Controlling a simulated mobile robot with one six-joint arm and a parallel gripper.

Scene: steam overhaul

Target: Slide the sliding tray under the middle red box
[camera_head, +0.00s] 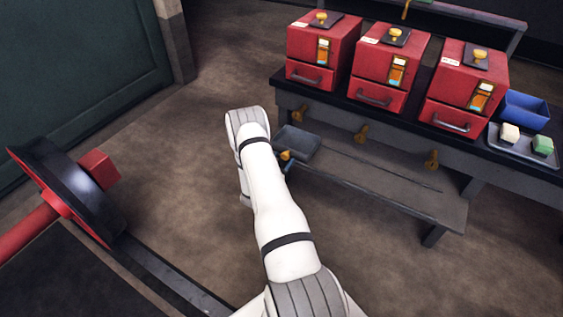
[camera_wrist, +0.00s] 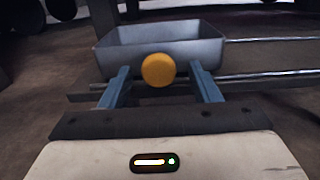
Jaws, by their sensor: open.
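The sliding tray (camera_head: 303,146) is a shallow grey open tray at the left end of the low shelf, below the left red box (camera_head: 308,50). It looks empty in the wrist view (camera_wrist: 190,52). A round yellow knob (camera_wrist: 158,70) is on its near side. The middle red box (camera_head: 375,66) stands on the bench top, to the right of the tray. My gripper (camera_wrist: 160,74) is open, with one blue finger on each side of the knob; I cannot tell whether they touch it. In the head view my arm mostly hides the gripper.
Thin rails (camera_wrist: 270,75) run right from the tray. Yellow handles (camera_head: 360,134) hang along the bench front. The right red box (camera_head: 462,88), a blue bin (camera_head: 525,108) and a grey tray with blocks (camera_head: 522,150) stand at right. A barbell-like wheel (camera_head: 75,190) is at left.

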